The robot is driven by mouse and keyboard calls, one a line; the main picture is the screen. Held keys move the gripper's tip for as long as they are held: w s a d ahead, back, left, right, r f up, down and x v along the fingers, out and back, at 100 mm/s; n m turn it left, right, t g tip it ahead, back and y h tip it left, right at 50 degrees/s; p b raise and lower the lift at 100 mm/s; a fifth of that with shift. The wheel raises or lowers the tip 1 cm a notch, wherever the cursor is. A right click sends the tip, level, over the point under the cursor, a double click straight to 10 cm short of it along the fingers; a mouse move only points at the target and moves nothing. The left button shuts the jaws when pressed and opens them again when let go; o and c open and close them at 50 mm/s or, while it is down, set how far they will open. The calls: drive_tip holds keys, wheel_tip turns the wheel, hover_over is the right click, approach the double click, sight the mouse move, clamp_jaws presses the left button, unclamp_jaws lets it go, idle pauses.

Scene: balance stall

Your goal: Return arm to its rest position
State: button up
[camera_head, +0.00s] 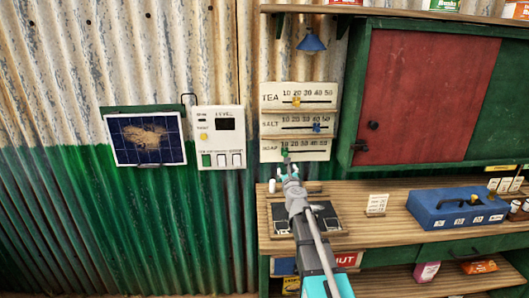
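My arm reaches up from the bottom of the picture in front of the wooden counter (400,226). My gripper (286,165) is at the lower left of the soap slider board (310,150), close to its green slider knob (284,153). It is too small to tell whether the fingers touch the knob, or whether they are open or shut. Above it are the salt board with a blue knob (317,127) and the tea board with a yellow knob (297,102).
A blue box (455,209) and a small white card (377,204) stand on the counter. A dark panel (322,217) lies under my arm. A red-doored cabinet (430,95) juts out at right. A white level box (221,137) and a solar panel (146,138) hang at left.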

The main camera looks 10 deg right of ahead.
drive_tip(key=s+a+f+n+g+y+p, duration=0.2)
drive_tip(key=s+a+f+n+g+y, duration=0.15)
drive_tip(key=s+a+n, duration=0.55)
drive_tip(key=s+a+f+n+g+y+p, duration=0.1)
drive_tip(key=s+a+f+n+g+y, duration=0.25)
drive_tip(key=n, duration=0.95)
drive_tip(key=s+d+f+n+g+h+p, duration=0.1)
drive_tip(key=s+n+g, duration=0.4)
drive_tip(key=s, duration=0.5)
drive_tip(key=s+d+f+n+g+h+p, duration=0.2)
drive_tip(key=s+d+f+n+g+h, duration=0.2)
drive_tip(key=s, duration=0.7)
drive_tip(key=shift+d+n+g, duration=0.6)
drive_tip(key=shift+n+g, duration=0.4)
drive_tip(key=shift+n, duration=0.5)
